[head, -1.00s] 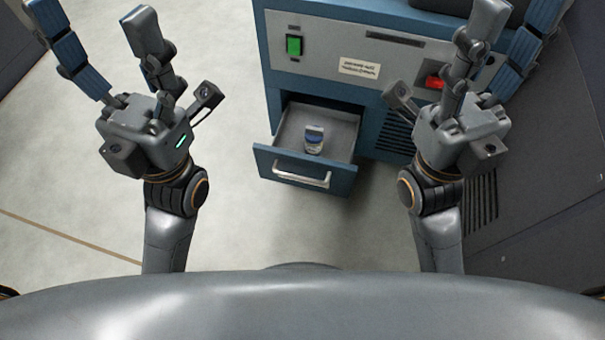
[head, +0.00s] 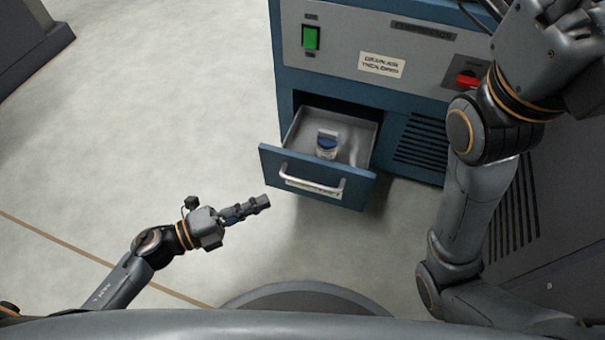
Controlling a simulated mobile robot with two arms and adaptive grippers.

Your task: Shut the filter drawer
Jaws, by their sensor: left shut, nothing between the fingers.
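The filter drawer (head: 274,165) stands pulled out from the lower front of the blue cabinet (head: 283,60). Its blue front carries a silver bar handle (head: 312,187). A small jar with a blue lid (head: 326,146) stands inside the drawer. My left gripper (head: 264,204) is low, just left of and in front of the drawer front, its fingers together and empty, pointing right toward the handle. A small gap seems to show between the fingertips and the drawer. My right arm (head: 476,205) rises at the right; its fingers are cut off at the picture's edge.
The cabinet panel has a green switch (head: 310,38), a label (head: 382,65) and a red knob (head: 467,79). Vent slots (head: 421,142) lie right of the drawer. The floor (head: 150,130) to the left is clear. A dark panel (head: 560,210) stands at the right.

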